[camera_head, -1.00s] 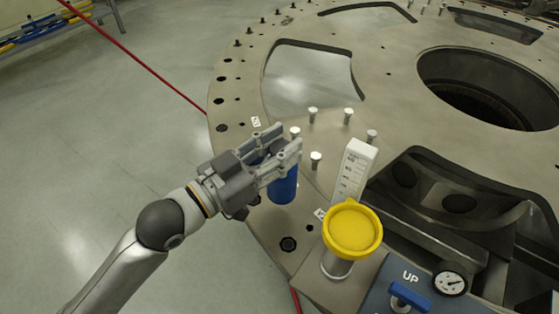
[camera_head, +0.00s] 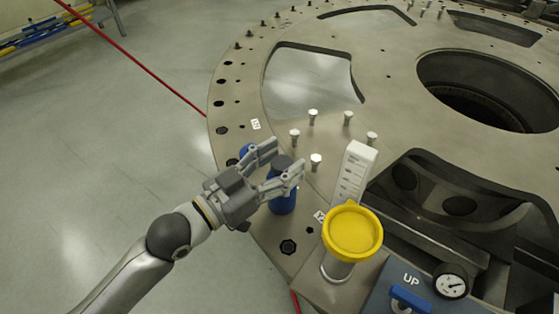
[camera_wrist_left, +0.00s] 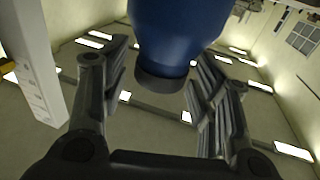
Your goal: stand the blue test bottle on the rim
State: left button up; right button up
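The blue test bottle (camera_head: 282,198) with its dark cap (camera_head: 283,163) looks upright on the near left part of the plate's rim (camera_head: 240,105). Its base seems to meet the rim; the exact contact is hard to tell. My left gripper (camera_head: 289,154) is open, its fingers on either side of the bottle's top. In the left wrist view the bottle (camera_wrist_left: 178,28) hangs in from the top between the spread fingers (camera_wrist_left: 162,65), with gaps beside its cap. My right gripper is not in view.
A blue patch (camera_head: 246,151) shows behind my gripper. Several white-topped pegs (camera_head: 316,160) stand beyond it. A white graduated block (camera_head: 353,175), a yellow-topped cylinder (camera_head: 352,232) and a panel with a gauge (camera_head: 450,281) stand close on the right. Open floor lies left.

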pick_arm(q)
jog(key=shift+s+a+r, duration=0.1)
jog(key=b+v, duration=0.2)
jog(key=v, duration=0.9)
jog(key=shift+s+a, duration=0.25)
